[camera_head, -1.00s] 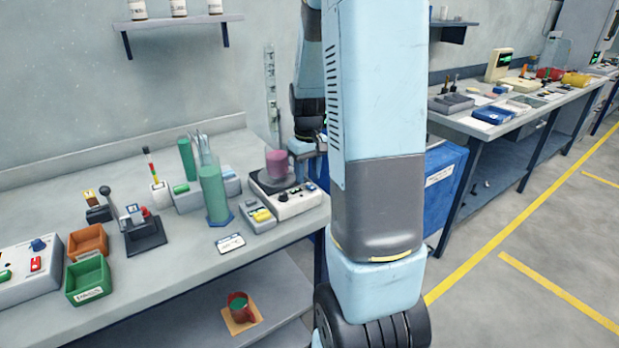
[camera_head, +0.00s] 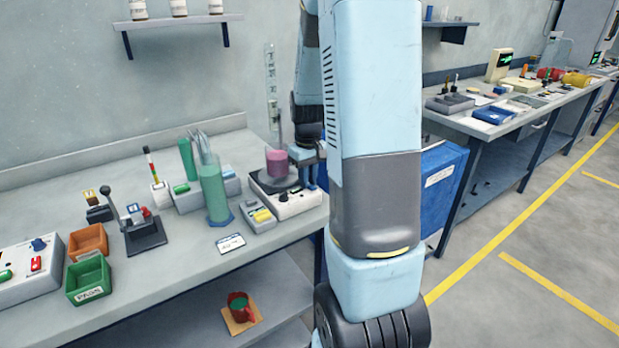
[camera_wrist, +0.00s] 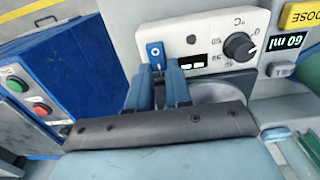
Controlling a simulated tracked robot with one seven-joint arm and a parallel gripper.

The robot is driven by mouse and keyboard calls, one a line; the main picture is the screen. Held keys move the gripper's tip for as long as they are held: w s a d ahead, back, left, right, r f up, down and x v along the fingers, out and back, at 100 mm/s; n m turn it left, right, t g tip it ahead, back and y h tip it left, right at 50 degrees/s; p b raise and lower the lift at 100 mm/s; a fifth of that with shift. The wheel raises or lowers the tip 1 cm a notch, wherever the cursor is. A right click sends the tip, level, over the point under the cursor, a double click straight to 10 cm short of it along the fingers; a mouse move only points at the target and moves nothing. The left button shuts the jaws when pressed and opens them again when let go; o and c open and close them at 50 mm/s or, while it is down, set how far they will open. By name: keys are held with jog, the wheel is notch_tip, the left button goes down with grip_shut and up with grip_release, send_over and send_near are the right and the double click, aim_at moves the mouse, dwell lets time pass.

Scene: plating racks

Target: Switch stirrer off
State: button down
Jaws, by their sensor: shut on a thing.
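The stirrer is a white hotplate box (camera_head: 298,205) at the right end of the near bench, with a beaker of pink liquid (camera_head: 277,162) on its dark plate. The fingers hide the lower part of the switch.
Green (camera_head: 90,280) and orange (camera_head: 88,240) bins are further left. A blue cabinet (camera_head: 440,185) stands right of the bench.

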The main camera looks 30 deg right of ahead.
jog(key=shift+s+a+r+t, duration=0.1)
jog(key=shift+s+t, duration=0.15)
jog(key=shift+t, duration=0.75)
jog(key=shift+s+r+t, duration=0.1)
jog(key=shift+s+t, duration=0.15)
jog(key=shift+t, duration=0.75)
jog(key=shift+s+t, duration=0.1)
jog(key=shift+t, duration=0.2)
jog(key=c, duration=1)
grip_release()
jog(key=shift+c, duration=0.2)
jog(key=v, duration=1.3)
jog(key=shift+d+r, duration=0.2)
jog(key=shift+r, duration=0.15)
jog(key=shift+s, duration=0.1)
